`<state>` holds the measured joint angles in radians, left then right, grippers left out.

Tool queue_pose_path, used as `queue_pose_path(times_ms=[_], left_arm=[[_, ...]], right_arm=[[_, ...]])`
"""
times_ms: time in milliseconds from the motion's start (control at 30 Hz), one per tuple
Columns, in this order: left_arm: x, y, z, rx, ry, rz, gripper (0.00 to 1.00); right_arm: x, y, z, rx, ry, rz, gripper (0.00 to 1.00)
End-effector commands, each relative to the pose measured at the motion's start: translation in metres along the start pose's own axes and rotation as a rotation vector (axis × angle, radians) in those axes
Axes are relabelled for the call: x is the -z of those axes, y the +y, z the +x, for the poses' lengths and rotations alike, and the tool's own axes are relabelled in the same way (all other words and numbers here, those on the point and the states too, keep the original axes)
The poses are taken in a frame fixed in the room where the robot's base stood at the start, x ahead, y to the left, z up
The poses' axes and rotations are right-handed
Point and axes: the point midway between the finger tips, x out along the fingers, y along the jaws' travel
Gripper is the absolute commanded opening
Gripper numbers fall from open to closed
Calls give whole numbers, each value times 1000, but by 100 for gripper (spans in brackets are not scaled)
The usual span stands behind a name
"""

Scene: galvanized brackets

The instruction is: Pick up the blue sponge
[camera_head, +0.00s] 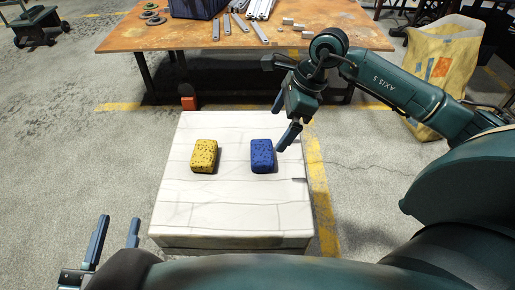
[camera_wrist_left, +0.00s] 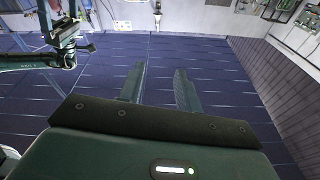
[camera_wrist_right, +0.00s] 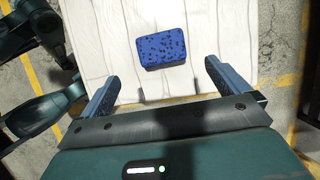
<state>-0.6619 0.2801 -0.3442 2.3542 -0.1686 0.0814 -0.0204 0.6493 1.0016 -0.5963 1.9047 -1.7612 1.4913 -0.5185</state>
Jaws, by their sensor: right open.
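A blue sponge (camera_head: 262,156) with dark pores lies on the right half of a white wooden block-like table (camera_head: 232,212). In the right wrist view the blue sponge (camera_wrist_right: 162,48) lies beyond my fingertips, roughly between their lines. My right gripper (camera_head: 288,124) is above the sponge's right side in the head view, open and empty; its two fingers show apart in the right wrist view (camera_wrist_right: 158,78). My left gripper (camera_head: 117,225) is at the lower left of the head view, off the white table. Its fingers are apart and empty in the left wrist view (camera_wrist_left: 160,75).
A yellow sponge (camera_head: 204,156) lies left of the blue one, with clear surface between them. Behind stands an orange-topped workbench (camera_head: 160,38) with metal brackets (camera_head: 240,22) and a dark bin. A yellow bag (camera_head: 441,70) stands at the right.

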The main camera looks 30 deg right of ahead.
Motion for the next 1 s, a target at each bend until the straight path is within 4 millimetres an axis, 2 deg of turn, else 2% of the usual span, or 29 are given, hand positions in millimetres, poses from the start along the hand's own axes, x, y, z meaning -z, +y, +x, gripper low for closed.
queue_pose_path(times_ms=[33,200,533,800,1000], left_arm=[[-3,1,0,-1,6,-6,34],[-3,2,2,-3,18,-29,34],[-4,3,2,-6,27,-49,34],[-8,6,3,-12,40,-96,34],[3,4,6,-13,65,-97,34]], right_arm=[[1,1,15,-5,-1,1,100],[1,0,44,-2,-1,1,100],[0,-1,67,-2,-2,1,100],[-1,-2,106,-2,-2,1,100],[-2,-3,109,1,0,1,100]])
